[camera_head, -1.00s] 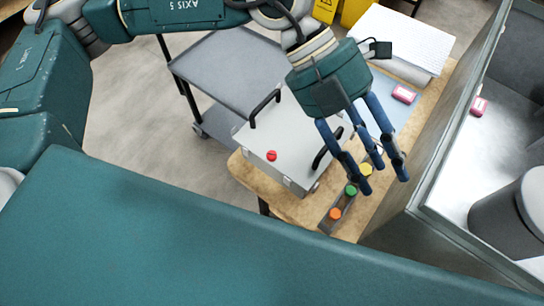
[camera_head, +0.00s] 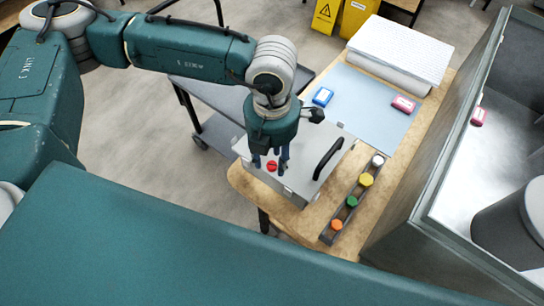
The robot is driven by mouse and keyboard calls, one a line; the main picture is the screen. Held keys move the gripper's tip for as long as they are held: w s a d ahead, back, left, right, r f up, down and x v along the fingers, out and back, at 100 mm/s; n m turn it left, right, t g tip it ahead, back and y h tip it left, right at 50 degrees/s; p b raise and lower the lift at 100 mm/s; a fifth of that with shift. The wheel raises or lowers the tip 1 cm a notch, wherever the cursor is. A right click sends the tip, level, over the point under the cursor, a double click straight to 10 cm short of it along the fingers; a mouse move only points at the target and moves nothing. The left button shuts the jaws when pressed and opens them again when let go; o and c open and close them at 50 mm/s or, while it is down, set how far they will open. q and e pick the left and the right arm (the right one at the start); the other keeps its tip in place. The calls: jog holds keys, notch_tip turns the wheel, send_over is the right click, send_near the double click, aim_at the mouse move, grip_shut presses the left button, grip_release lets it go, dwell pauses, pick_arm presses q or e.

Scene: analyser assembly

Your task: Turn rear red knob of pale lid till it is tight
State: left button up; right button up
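The pale lid (camera_head: 305,184) is a light grey box top with black handles, lying on the wooden bench. One red knob (camera_head: 271,166) shows on it near its left front edge. Any other red knob is hidden from view, perhaps behind my arm. My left gripper (camera_head: 271,159) points down over the lid, its dark blue fingers apart on either side of the visible red knob in the picture. I cannot tell whether they touch the knob or the lid. It holds nothing that I can see. My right gripper is not in view.
A narrow rack (camera_head: 345,212) with orange, green, yellow and white caps stands right of the lid. A grey cart (camera_head: 222,96) stands behind. A grey-walled enclosure (camera_head: 440,160) bounds the right.

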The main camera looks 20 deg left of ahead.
pick_arm(q)
jog(key=shift+f, duration=0.85)
grip_shut()
jog(key=m+b, duration=0.1)
jog(key=b, duration=0.2)
jog(key=m+b, duration=0.2)
jog(key=b, duration=0.1)
jog(key=m+b, duration=0.1)
jog(key=b, duration=0.2)
jog(key=shift+d+f+m, duration=0.1)
jog(key=shift+f+m, duration=0.2)
jog(key=shift+r, duration=0.15)
jog(key=shift+r+m, duration=0.25)
jog(key=shift+m, duration=0.15)
grip_release()
